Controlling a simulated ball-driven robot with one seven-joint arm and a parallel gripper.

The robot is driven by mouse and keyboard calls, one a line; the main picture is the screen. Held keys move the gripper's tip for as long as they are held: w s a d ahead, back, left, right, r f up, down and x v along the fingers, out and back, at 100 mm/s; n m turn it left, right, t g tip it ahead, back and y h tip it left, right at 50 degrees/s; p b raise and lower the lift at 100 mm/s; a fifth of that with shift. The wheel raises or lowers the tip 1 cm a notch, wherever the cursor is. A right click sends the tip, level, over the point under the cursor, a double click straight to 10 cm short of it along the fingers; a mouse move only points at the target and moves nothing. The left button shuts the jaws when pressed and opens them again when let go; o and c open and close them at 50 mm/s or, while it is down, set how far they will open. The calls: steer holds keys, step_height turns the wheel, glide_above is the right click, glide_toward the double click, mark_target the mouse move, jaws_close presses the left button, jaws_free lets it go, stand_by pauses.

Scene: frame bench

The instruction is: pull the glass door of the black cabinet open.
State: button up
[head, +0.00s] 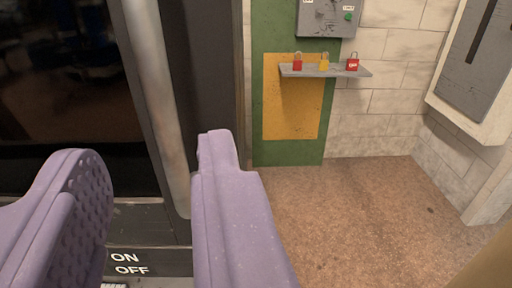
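The black cabinet (212,60) fills the left of the view. Its dark glass door (65,90) looks shut, with faint reflections in the pane. A grey metal bar handle (158,95) runs nearly upright along the door's right edge. My gripper (150,148) is open, with two purple fingers. In the picture the handle's lower part lies between them, the left finger over the glass and the right finger close to the bar's right side. I cannot tell whether either finger touches it. The right finger hides part of the cabinet frame.
A label reading ON and OFF (128,264) is below the door. To the right, a small shelf (325,70) with red and yellow padlocks is under a grey box (326,18) on the wall. A grey panel (478,60) hangs at far right. The brown floor (360,220) is clear.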

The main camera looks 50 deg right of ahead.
mark_target(161, 113)
steer(key=x, duration=0.7)
steer(key=shift+w+d, duration=0.1)
steer(key=shift+d, duration=0.05)
jaws_close()
